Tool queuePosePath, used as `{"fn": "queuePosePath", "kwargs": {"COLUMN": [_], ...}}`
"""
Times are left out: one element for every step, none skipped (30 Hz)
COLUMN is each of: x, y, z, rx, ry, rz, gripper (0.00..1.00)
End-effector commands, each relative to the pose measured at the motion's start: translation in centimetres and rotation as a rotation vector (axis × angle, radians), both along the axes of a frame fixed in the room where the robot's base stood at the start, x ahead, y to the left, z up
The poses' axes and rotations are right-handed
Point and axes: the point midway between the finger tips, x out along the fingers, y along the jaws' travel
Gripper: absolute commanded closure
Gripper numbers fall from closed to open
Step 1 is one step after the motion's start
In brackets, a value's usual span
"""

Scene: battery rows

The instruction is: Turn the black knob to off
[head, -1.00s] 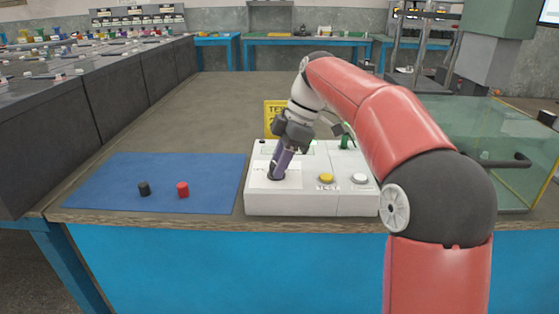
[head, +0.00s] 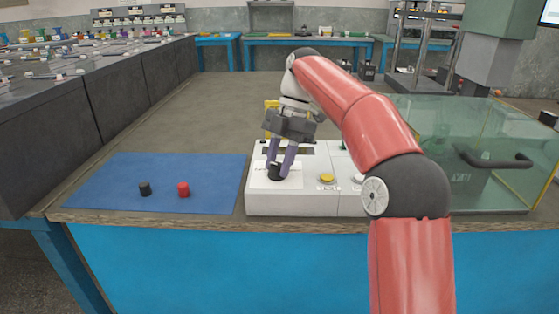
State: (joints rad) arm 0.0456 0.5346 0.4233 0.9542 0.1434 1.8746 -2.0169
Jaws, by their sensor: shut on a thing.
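The black knob (head: 274,171) sits on the left part of the top of a white box (head: 295,204) at the table's front edge. My gripper (head: 280,170) points down with its two purple fingers around the knob, shut on it. The fingers hide part of the knob, and I cannot read the marks around it, so its setting is not clear.
A yellow button (head: 327,179) and a partly hidden white button sit to the right on the box. A blue mat (head: 120,180) with a black cap (head: 145,188) and a red cap (head: 183,189) lies at left. A clear-walled case (head: 480,185) stands at right.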

Motion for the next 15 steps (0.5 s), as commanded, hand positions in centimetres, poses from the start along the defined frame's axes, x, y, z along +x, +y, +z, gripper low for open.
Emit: {"fn": "queuePosePath", "kwargs": {"x": [0.05,0.05,0.05,0.05,0.04,0.04,0.04,0.04,0.04,0.04,0.04,0.04,0.04,0.04,0.03], "y": [0.04,0.05,0.05,0.05,0.05,0.05,0.05,0.05,0.05,0.05,0.05,0.05,0.05,0.05,0.05], "z": [0.05,0.06,0.06,0.06,0.07,0.07,0.07,0.07,0.07,0.07,0.07,0.07,0.07,0.07,0.07], "rx": [0.002,0.001,0.001,0.001,0.001,0.001,0.001,0.001,0.001,0.001,0.001,0.001,0.001,0.001,0.001], "ry": [-0.003,-0.004,-0.004,-0.004,-0.004,-0.004,-0.004,-0.004,-0.004,-0.004,-0.004,-0.004,-0.004,-0.004,-0.004], "rz": [0.006,0.008,0.011,0.013,0.013,0.014,0.014,0.014,0.014,0.014,0.014,0.014,0.013,0.013,0.013], "gripper": [0.93,0.93,0.92,0.92,0.92,0.92,0.92,0.92,0.92,0.92,0.92,0.92,0.92,0.93,0.66]}}
